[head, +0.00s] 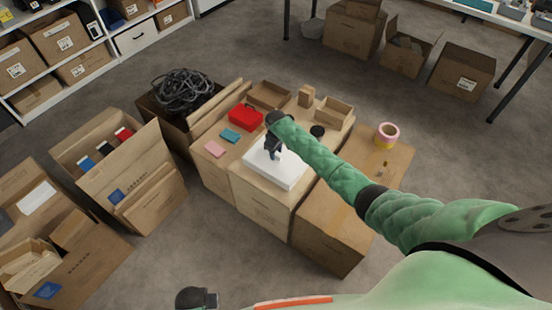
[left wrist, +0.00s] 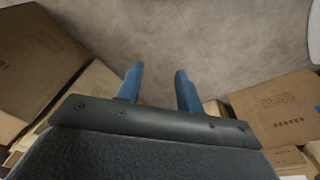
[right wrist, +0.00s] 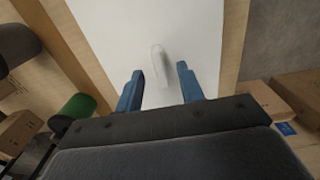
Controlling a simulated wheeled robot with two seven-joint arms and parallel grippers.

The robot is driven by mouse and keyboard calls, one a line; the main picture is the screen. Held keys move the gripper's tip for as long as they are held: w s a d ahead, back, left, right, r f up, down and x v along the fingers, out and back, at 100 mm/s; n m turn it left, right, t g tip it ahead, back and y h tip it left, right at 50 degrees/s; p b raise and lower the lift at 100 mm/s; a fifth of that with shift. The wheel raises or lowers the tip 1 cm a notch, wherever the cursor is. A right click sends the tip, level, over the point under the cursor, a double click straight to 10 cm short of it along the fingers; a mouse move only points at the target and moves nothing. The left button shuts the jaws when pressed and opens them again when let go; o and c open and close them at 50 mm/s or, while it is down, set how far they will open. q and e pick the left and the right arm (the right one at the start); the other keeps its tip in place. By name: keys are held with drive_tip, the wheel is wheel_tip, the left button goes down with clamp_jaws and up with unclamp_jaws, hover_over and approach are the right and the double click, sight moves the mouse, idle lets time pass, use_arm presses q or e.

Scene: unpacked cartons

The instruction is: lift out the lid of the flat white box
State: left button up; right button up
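The flat white box (head: 285,174) lies on a carton near the middle of the head view. In the right wrist view its white lid (right wrist: 110,30) fills the upper middle, with a small pale handle (right wrist: 158,58) standing on it. My right gripper (head: 273,156) is over the box and hides part of it. In the right wrist view its blue fingers (right wrist: 160,70) are open, and the handle shows between and just beyond the tips. I cannot tell the height left above it. My left gripper (left wrist: 159,72) is open and empty, pointing at floor and cartons.
A red case (head: 245,117), a teal item (head: 231,136), a pink item (head: 214,149), a black round object (head: 317,131) and small open boxes (head: 334,111) surround the white box. A tape roll (head: 387,134) is to the right. Open cartons (head: 120,180) stand left.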

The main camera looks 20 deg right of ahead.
drive_tip(key=shift+f, duration=0.65)
clamp_jaws()
use_arm(q)
drive_tip(key=shift+f, duration=0.45)
use_arm(e)
drive_tip(key=shift+r, duration=0.1)
